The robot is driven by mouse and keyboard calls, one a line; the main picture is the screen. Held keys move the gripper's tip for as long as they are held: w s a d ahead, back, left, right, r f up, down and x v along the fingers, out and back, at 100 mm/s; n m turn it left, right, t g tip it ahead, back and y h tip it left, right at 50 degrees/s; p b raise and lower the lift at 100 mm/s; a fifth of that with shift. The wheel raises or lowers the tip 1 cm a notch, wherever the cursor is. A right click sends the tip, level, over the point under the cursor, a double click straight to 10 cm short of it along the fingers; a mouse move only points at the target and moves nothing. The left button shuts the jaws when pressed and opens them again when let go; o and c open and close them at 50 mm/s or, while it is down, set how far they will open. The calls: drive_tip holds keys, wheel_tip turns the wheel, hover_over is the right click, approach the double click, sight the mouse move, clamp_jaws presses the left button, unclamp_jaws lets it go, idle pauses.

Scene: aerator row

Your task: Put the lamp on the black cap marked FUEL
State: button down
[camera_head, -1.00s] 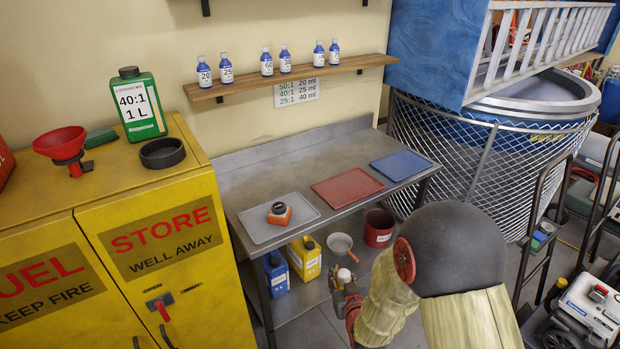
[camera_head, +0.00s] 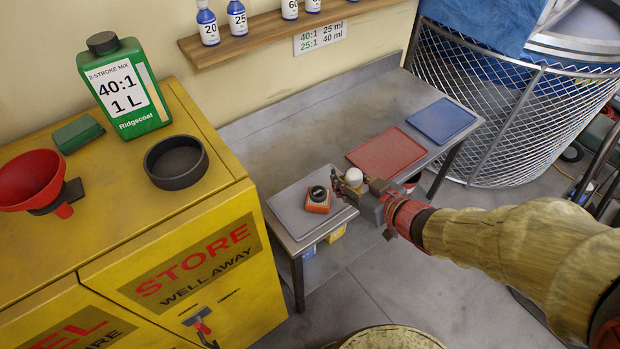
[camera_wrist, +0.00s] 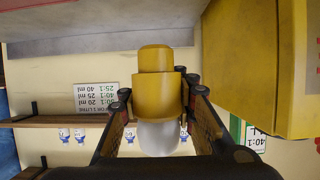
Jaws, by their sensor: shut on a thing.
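My gripper (camera_head: 350,186) is shut on the lamp, which has a white rounded top (camera_head: 353,177). In the wrist view, which is upside down, the lamp's yellow stepped body (camera_wrist: 157,93) sits between the fingers, white end upward in the room. The gripper is at the right edge of the grey tray (camera_head: 290,212), beside a small orange block (camera_head: 317,204) with a round black cap (camera_head: 318,193) on top. The lamp looks apart from the block; its height above the tray is hard to tell. I cannot read any FUEL marking on the cap.
The red tray (camera_head: 385,153) and blue tray (camera_head: 441,121) lie farther along the metal bench (camera_head: 285,150). The yellow cabinet (camera_head: 200,260) stands left, holding a green bottle (camera_head: 128,95), black ring dish (camera_head: 150,165) and red funnel (camera_head: 28,178). A bottle shelf (camera_head: 245,42) hangs behind.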

drive_tip(key=f+b+x, duration=0.1)
drive_tip(key=b+x, duration=0.1)
drive_tip(key=x, duration=0.3)
drive_tip(key=f+b+x, duration=0.1)
drive_tip(key=b+x, duration=0.1)
drive_tip(key=x, duration=0.3)
drive_tip(key=s+d+f+b+x, duration=0.1)
drive_tip(key=b+x, duration=0.1)
drive_tip(key=x, duration=0.3)
drive_tip(key=shift+w+a+f, duration=0.1)
drive_tip(key=shift+w+f, duration=0.05)
drive_tip(key=shift+w, duration=0.1)
drive_tip(key=shift+w+a+f+b, duration=0.15)
drive_tip(key=shift+f+b, duration=0.2)
drive_tip(key=shift+f, duration=0.55)
drive_tip(key=shift+w+f+b, duration=0.15)
drive_tip(key=shift+f+b, duration=0.2)
drive_tip(key=shift+f, duration=0.6)
drive_tip(key=shift+f, duration=0.15)
drive_tip(key=c, duration=1.4)
unclamp_jaws()
